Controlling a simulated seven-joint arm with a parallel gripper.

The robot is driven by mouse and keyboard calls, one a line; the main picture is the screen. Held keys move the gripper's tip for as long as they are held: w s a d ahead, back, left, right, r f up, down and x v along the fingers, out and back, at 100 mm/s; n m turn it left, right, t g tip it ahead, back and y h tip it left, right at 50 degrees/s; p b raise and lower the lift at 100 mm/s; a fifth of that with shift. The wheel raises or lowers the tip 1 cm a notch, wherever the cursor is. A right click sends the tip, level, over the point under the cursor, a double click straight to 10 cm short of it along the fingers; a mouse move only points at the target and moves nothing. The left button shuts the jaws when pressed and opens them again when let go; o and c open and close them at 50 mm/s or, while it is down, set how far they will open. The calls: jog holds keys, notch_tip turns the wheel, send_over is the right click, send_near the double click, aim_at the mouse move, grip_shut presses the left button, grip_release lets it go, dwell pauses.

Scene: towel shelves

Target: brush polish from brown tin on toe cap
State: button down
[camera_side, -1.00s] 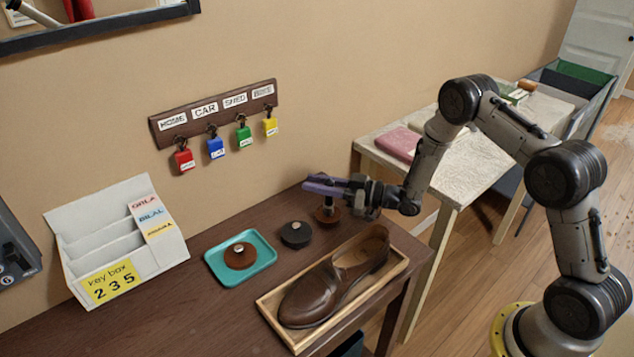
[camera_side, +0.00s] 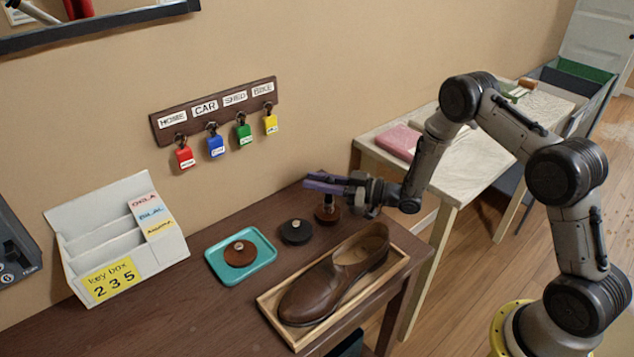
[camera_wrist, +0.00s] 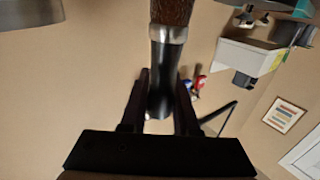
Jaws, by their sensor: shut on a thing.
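My gripper (camera_side: 326,186) is shut on the handle of an upright brush. In the wrist view the brush has a black handle (camera_wrist: 161,75), a silver collar and brown bristles (camera_wrist: 170,12); the bristle ends are cut off by the frame. In the side view the brush hangs over a round brown thing (camera_side: 327,214) on the dark table, behind the shoe. I cannot tell whether the bristles touch it. A brown leather shoe (camera_side: 335,277) lies in a shallow wooden tray (camera_side: 402,268), toe cap (camera_side: 303,303) toward the front left.
A teal tray (camera_side: 268,242) holds a brown disc with a small knob (camera_side: 240,253). A dark grey disc (camera_side: 296,232) sits between that tray and the brush. A white letter holder (camera_side: 120,235) stands at left. Key tags hang on the wall rack (camera_side: 215,112). Bare table lies at front left.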

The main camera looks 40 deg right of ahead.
notch_tip(320, 180, up, 6)
jog(key=shift+r, duration=0.25)
dwell(0.5)
dwell(0.4)
